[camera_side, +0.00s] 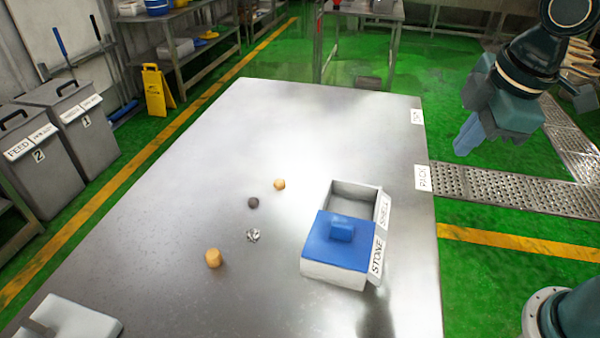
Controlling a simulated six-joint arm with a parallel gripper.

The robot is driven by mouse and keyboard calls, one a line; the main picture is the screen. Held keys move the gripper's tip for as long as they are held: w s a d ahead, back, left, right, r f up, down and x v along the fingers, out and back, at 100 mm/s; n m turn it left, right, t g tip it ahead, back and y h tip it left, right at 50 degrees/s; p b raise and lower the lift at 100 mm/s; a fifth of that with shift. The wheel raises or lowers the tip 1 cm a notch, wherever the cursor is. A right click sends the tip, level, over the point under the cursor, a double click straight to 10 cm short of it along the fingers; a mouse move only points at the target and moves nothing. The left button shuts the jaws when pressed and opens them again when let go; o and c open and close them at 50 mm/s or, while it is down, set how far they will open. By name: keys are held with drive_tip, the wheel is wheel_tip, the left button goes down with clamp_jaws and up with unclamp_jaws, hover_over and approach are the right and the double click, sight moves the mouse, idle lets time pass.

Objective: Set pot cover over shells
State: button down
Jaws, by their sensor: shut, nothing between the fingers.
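A pale two-compartment box (333,271) stands on the right part of the steel table. A blue cover with a raised square handle (341,232) lies over its near compartment, labelled STONE. The far compartment, labelled SHELL (352,200), is uncovered, and I make out no shells in the part that shows. A pale grey slab with a raised grip (68,318), perhaps another cover, lies at the near left corner, partly out of view. My gripper (466,136) is shut and empty, raised beyond the table's right edge, away from the box and both covers.
Left of the box lie an orange ball (279,184), a dark ball (253,202), a crumpled silvery piece (253,236) and an orange cylinder (213,258). The table's far half (300,120) is clear. A perforated walkway (500,186) meets its right edge.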

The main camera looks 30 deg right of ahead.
drive_tip(key=a+f+n+h, duration=0.1)
drive_tip(key=a+f+n, duration=0.3)
drive_tip(key=a+n, duration=0.3)
drive_tip(key=w+a+f+n+h, duration=0.1)
drive_tip(key=a+f+n, duration=0.3)
drive_tip(key=a+n, duration=0.4)
drive_tip(key=a, duration=0.7)
drive_tip(key=shift+w+f+g+h, duration=0.25)
drive_tip(key=shift+g+h, duration=0.05)
drive_tip(key=shift+d+f, duration=0.1)
drive_tip(key=shift+d, duration=0.05)
approach(340, 242)
drive_tip(key=f, duration=0.1)
drive_tip(key=s+a+f, duration=0.1)
drive_tip(key=f, duration=0.1)
drive_tip(key=a+f, duration=0.1)
drive_tip(key=shift+s+f, duration=0.15)
drive_tip(key=shift+s, duration=0.1)
drive_tip(key=shift+w+d+f, duration=0.25)
drive_tip(key=shift+w+d, duration=0.4)
drive_tip(key=shift+d, duration=0.1)
drive_tip(key=shift+w+d, duration=0.75)
drive_tip(key=shift+d, duration=0.1)
drive_tip(key=w+d, duration=0.8)
drive_tip(key=d, duration=0.1)
